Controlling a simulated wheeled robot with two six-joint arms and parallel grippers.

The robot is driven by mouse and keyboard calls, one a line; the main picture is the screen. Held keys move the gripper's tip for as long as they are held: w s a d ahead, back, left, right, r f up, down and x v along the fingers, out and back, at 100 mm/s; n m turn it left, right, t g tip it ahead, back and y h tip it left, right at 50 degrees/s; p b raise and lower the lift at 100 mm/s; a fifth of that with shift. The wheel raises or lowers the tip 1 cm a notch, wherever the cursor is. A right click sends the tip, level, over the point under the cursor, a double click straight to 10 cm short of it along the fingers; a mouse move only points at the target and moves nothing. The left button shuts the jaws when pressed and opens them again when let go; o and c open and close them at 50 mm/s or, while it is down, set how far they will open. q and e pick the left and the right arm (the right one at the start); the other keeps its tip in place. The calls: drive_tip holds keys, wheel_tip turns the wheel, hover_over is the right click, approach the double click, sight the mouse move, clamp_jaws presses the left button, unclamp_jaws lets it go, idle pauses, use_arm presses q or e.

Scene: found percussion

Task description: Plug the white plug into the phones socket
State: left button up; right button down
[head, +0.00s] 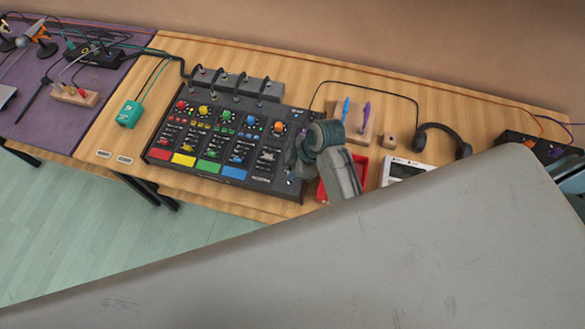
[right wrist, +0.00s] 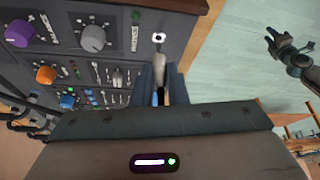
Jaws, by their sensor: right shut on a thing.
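The mixer (head: 222,140) is a dark panel with coloured knobs and pads. In the right wrist view, the mixer's panel (right wrist: 70,55) fills the upper left. A socket with a white surround (right wrist: 158,37) is near its edge; I cannot read its label. My right gripper (right wrist: 159,85) is shut on the white plug (right wrist: 161,69), just in front of that socket. I cannot tell whether the plug's tip touches it. In the head view, my right gripper (head: 290,178) is over the mixer's right front corner, partly hidden by its wrist. What looks like my left gripper (right wrist: 278,45) is far off.
Right of the mixer are a red tray (head: 359,168), a wooden block (head: 362,128) with blue and purple pens, a white device (head: 404,171) and headphones (head: 442,138). A teal box (head: 129,113) is to the left. My grey arm link hides the lower right.

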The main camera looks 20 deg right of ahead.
drive_tip(key=shift+f+b, duration=0.4)
drive_tip(key=shift+f, duration=1.3)
drive_tip(key=c, duration=1.4)
unclamp_jaws()
drive_tip(key=shift+o, duration=0.2)
drive_tip(key=shift+r, duration=0.15)
drive_tip(key=shift+d+r, duration=0.2)
drive_tip(key=shift+r, duration=0.1)
drive_tip(key=b+v, duration=0.2)
drive_tip(key=v, duration=0.8)
drive_tip(key=shift+b, duration=0.4)
drive_tip(key=shift+s+a+f, duration=0.1)
drive_tip(key=shift+s, duration=0.05)
